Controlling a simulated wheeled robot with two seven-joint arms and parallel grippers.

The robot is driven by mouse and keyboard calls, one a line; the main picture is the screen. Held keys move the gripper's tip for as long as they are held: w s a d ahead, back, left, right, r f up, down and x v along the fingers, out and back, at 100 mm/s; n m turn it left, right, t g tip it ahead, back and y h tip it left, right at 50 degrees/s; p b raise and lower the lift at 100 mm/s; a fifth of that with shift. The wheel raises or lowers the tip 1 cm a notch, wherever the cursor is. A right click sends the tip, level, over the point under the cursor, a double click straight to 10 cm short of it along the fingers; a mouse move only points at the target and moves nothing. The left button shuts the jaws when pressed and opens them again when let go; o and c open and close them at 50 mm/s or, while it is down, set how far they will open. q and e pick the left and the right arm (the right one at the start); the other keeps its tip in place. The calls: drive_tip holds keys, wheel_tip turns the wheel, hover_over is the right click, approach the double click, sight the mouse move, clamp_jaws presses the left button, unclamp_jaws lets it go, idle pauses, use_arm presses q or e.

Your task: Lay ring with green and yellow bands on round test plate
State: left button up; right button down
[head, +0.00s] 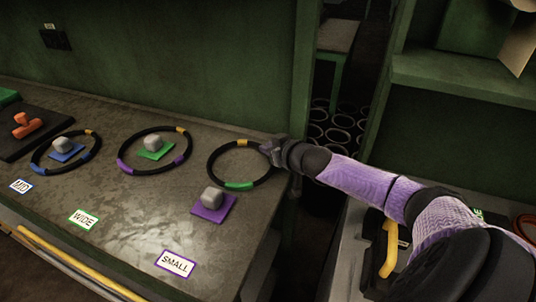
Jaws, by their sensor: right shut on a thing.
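The ring with green and yellow bands (239,185) is black, with a green band at its near side and a yellow band at its far side. It is at the right end of the bench, and I cannot tell whether it touches the top or is just above it. My right gripper (268,149) is shut on its right side, and my purple-sleeved arm reaches in from the right. I cannot make out a round test plate. My left gripper is not in view.
A grey block on a purple square (211,208) sits just in front of the ring, near the SMALL card (176,263). Rings with purple bands (126,168) and blue bands (85,170) lie left, around blocks. A yellow handle (390,248) stands on the right-hand surface.

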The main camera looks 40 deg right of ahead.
drive_tip(key=c, duration=1.1)
unclamp_jaws()
drive_tip(key=shift+f, duration=0.15)
drive_tip(key=o, duration=0.4)
drive_tip(key=shift+o, duration=0.2)
